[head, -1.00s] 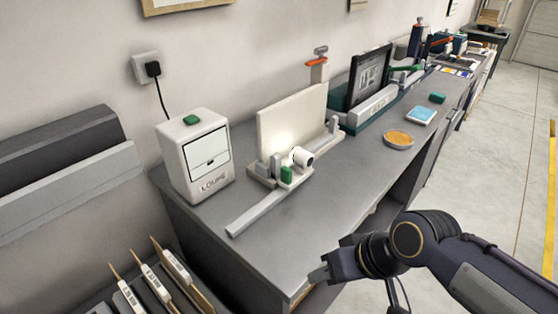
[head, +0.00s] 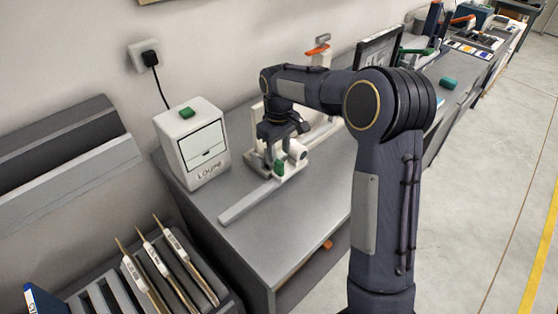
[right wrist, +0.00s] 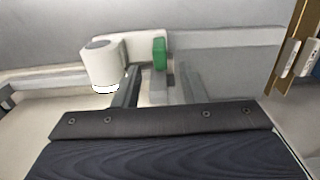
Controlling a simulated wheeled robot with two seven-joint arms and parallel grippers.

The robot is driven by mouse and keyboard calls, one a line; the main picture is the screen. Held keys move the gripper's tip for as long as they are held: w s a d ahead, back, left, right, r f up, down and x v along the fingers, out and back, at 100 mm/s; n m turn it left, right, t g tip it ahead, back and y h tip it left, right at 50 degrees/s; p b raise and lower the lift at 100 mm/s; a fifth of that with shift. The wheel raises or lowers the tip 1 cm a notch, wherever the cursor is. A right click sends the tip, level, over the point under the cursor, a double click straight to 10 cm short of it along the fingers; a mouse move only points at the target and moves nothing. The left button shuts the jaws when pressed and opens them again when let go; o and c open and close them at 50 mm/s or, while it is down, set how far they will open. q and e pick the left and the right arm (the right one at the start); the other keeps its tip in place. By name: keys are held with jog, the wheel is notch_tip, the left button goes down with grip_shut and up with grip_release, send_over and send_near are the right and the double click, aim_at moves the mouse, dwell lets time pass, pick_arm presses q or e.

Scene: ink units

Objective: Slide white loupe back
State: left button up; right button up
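The white loupe (head: 298,150) sits on its carriage on a long grey rail (head: 248,202), in front of an upright cream panel. A green block (head: 280,167) is beside it. In the right wrist view the loupe (right wrist: 102,66) is a white cylinder left of the green block (right wrist: 159,53). My right gripper (head: 284,138) is over the stand, pointing down and close to the loupe. In the right wrist view its two dark fingers (right wrist: 158,86) stand apart, with a pale part showing between them; contact cannot be told. My left gripper is not in view.
A white box marked LOUPE (head: 193,147) with a green button stands left on the grey bench (head: 300,215). A rack with several labelled tweezers (head: 160,265) is at lower left. My right arm hides much of the bench to the right. The rail's near end is clear.

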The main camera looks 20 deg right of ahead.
aim_at(279, 162)
notch_tip(279, 162, down, 6)
jog(key=shift+r+p, duration=0.1)
jog(key=shift+p, duration=0.3)
grip_shut()
